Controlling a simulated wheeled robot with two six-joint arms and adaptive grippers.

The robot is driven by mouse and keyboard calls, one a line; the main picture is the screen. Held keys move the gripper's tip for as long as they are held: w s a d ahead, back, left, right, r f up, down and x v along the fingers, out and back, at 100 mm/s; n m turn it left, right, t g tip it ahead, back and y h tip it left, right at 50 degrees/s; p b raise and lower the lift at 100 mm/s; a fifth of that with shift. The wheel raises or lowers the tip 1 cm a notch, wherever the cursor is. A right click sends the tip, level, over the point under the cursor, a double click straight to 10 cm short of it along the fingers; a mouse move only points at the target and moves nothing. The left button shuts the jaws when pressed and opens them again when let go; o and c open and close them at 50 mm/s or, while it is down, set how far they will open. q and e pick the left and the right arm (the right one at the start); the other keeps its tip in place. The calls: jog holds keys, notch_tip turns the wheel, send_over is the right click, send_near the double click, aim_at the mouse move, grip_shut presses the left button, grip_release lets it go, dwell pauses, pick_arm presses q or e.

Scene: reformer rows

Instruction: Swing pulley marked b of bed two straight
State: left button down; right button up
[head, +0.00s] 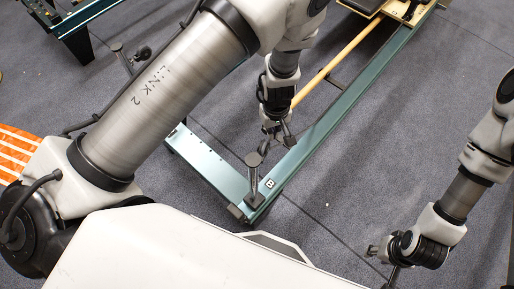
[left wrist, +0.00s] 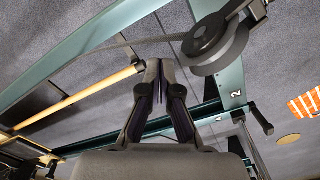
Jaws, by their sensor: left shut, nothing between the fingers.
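The pulley marked b (head: 253,160) is a dark disc on a short post at the near corner of a teal bed frame, beside a white label with a B (head: 270,184). My left gripper (head: 277,136) is just above and beyond it, over the frame. In the left wrist view a grey pulley wheel (left wrist: 218,48) shows right of my shut, empty left fingers (left wrist: 160,72), apparently the same pulley. A "2" (left wrist: 236,94) is marked on the teal frame below it. Whether finger and pulley touch is unclear. My right gripper (head: 381,264) is at lower right, fingers spread, away from the bed.
Another teal bed (head: 78,18) with a similar pulley post (head: 118,50) stands upper left. An orange striped mat (head: 17,152) lies at the left.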

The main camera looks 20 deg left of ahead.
pick_arm(q)
jog(key=shift+s+d+p, duration=0.1)
jog(key=shift+d+p, duration=0.4)
jog(key=shift+p, duration=1.9)
jog(key=shift+s+d+p, duration=0.1)
jog(key=shift+d+p, duration=0.6)
jog(key=shift+p, duration=1.4)
jog(key=shift+s+d+p, duration=0.15)
jog(key=shift+d+p, duration=0.6)
jog(key=shift+p, duration=1.6)
